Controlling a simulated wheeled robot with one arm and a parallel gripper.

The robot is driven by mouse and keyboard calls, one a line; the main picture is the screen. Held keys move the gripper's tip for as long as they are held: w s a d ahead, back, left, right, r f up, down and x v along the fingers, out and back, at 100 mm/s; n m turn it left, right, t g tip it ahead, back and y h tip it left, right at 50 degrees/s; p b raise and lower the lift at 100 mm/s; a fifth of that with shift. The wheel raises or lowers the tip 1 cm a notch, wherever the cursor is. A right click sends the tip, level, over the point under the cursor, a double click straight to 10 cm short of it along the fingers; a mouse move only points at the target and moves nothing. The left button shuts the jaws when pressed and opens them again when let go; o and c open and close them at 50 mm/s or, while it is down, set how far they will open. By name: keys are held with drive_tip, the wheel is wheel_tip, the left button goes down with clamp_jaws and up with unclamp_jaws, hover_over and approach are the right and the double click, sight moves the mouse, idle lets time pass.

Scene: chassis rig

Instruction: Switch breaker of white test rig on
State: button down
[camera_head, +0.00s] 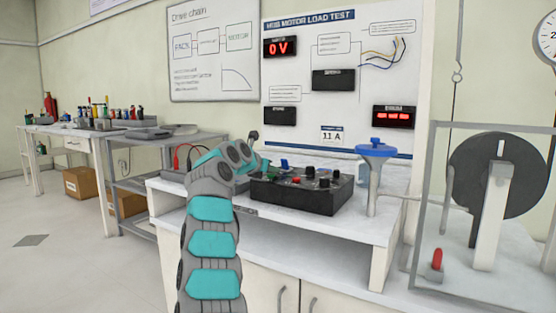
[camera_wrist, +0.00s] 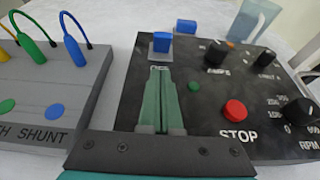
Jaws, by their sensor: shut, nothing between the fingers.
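A black control box (camera_head: 300,193) sits on the white bench in front of the "HUB MOTOR LOAD TEST" panel. At its far left is a blue switch (camera_wrist: 161,43) on a pale plate, with a partly covered label below it. I cannot tell from the label whether this is the breaker. My gripper (camera_wrist: 160,70) has its green fingers shut and empty, lying over the box with their tips just below the blue switch. Contact cannot be told. In the head view my arm covers the box's left side. The panel reads "0 V" (camera_head: 282,47).
A red STOP button (camera_wrist: 235,110), a green button (camera_wrist: 194,87) and several black knobs are right of the fingers. A grey shunt box (camera_wrist: 45,95) with cables stands close left. A blue-topped stand (camera_head: 374,152) and a framed black wheel (camera_head: 515,170) are at the right.

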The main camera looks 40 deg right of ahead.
sight(284, 164)
drive_tip(key=shift+d+r, duration=0.35)
drive_tip(key=shift+r, duration=0.15)
drive_tip(key=shift+w+d+r+p, duration=0.2)
drive_tip(key=shift+w+d+p, duration=0.15)
drive_tip(key=shift+d+p, duration=0.3)
drive_tip(key=shift+w+d+r+p, duration=0.15)
drive_tip(key=shift+w+d+p, duration=0.15)
drive_tip(key=shift+d+p, duration=0.25)
drive_tip(key=shift+s+r, duration=0.1)
drive_tip(key=shift+r, duration=0.1)
